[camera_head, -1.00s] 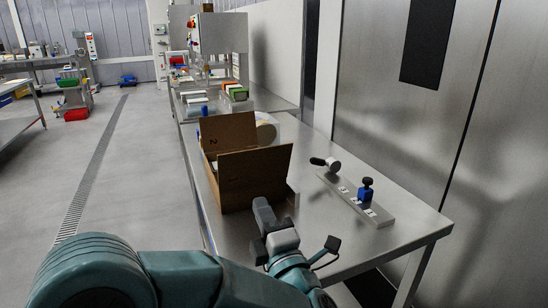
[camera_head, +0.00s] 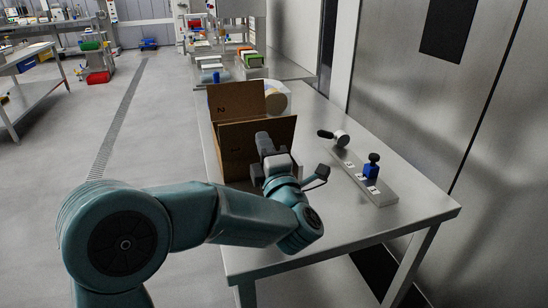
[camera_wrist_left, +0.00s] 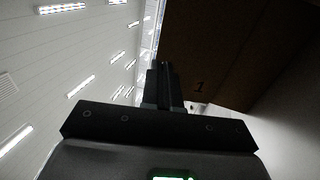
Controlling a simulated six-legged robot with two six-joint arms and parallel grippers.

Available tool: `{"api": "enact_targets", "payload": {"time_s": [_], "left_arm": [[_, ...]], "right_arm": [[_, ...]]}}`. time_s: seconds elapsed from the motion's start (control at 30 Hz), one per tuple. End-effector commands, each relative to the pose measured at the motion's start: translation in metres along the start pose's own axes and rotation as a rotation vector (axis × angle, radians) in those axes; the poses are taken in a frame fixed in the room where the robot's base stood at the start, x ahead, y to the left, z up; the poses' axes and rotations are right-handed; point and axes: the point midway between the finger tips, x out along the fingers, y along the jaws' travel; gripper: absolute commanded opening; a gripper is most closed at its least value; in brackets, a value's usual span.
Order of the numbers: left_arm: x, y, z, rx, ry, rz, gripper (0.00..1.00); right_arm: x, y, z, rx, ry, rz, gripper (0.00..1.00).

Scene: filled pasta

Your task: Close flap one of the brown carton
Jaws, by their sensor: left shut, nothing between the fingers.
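The brown carton (camera_head: 232,165) stands on the steel table with flaps raised. The near flap, marked 1 (camera_head: 238,140), stands up toward me, and a flap marked 2 (camera_head: 228,97) stands up behind it. My left gripper (camera_head: 264,140) is shut and empty, in front of the right part of flap one. In the left wrist view the shut fingers (camera_wrist_left: 165,82) point up beside the dark brown flap one (camera_wrist_left: 215,50), on its left; I cannot tell whether they touch it. My right gripper is not in view.
A grey fixture plate (camera_head: 365,178) with a black-handled lever (camera_head: 335,137) and a blue knob (camera_head: 373,166) lies to the right on the table (camera_head: 330,225). A pale roll (camera_head: 274,98) is behind the carton. The table's front right is clear.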

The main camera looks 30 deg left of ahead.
Motion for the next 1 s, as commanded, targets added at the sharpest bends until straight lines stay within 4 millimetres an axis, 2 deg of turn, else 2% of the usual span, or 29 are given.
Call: {"api": "enact_targets", "payload": {"time_s": [0.1, 0.3, 0.77, 1.0], "left_arm": [[0.021, 0.001, 0.0, 0.001, 0.002, 0.0, 0.0], [0.039, 0.0, 0.003, 0.001, 0.0, 0.0, 0.0], [0.042, 0.0, 0.004, 0.001, -0.001, -0.002, 0.0], [0.054, 0.005, -0.003, 0.0, 0.001, -0.056, 0.0]], "right_arm": [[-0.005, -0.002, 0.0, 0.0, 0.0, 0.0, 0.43], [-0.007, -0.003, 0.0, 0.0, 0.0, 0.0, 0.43], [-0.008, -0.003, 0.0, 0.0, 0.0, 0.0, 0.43], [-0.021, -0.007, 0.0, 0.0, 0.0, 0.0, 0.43]]}}
